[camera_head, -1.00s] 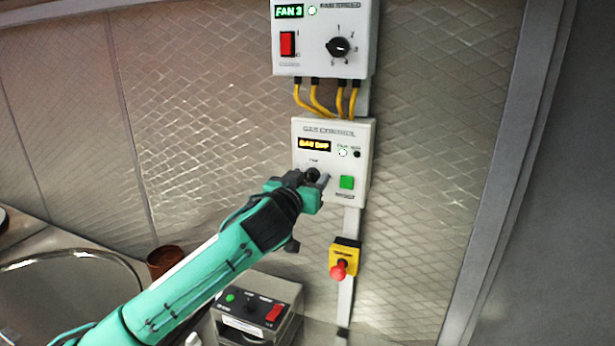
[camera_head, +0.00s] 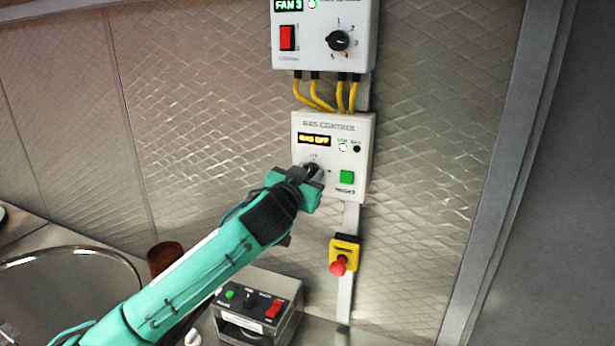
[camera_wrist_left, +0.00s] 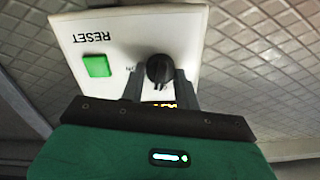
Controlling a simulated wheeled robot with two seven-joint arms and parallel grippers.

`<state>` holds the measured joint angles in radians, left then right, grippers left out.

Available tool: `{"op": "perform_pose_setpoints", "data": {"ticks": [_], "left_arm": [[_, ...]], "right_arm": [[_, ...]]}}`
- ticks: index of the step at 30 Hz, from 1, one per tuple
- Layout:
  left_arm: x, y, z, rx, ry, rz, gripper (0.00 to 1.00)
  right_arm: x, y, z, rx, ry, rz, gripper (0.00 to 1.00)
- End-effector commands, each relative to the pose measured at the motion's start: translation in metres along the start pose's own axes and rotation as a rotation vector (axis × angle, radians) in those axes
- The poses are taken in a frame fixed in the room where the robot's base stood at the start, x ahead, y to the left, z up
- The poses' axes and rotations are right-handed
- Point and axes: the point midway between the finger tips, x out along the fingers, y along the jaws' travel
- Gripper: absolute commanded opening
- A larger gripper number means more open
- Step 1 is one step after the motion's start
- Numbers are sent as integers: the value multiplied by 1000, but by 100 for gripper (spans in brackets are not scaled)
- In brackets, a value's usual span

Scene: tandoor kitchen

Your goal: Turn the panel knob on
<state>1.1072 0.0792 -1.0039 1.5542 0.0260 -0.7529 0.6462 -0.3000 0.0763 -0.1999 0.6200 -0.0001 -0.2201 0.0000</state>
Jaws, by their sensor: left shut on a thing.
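The gas control panel (camera_head: 360,122) is a white box on the wall, its display reading GAS OFF. Its black knob sits at the lower left of the box, mostly hidden by my gripper in the head view. In the left wrist view the black knob (camera_wrist_left: 159,70) shows between my fingers, with ON printed beside it. My left gripper (camera_head: 312,174) is at the panel face, shut on the knob; its fingers also show in the wrist view (camera_wrist_left: 160,85). My right gripper is not in view.
A green reset button (camera_head: 347,177) is right of the knob. The fan speed box (camera_head: 310,52) hangs above, joined by yellow cables (camera_head: 318,95). A red emergency button (camera_head: 338,266) is below. A switch box (camera_head: 258,305) stands on the counter.

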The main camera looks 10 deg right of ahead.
Motion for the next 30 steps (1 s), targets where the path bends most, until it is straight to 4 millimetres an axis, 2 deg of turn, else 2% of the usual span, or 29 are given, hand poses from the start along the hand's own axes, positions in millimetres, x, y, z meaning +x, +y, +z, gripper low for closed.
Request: {"op": "perform_pose_setpoints", "data": {"ticks": [12,30], "left_arm": [[0,2,1,393,0,0,9],[0,3,2,963,0,0,9]], "right_arm": [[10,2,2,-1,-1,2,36],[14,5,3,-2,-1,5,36]]}}
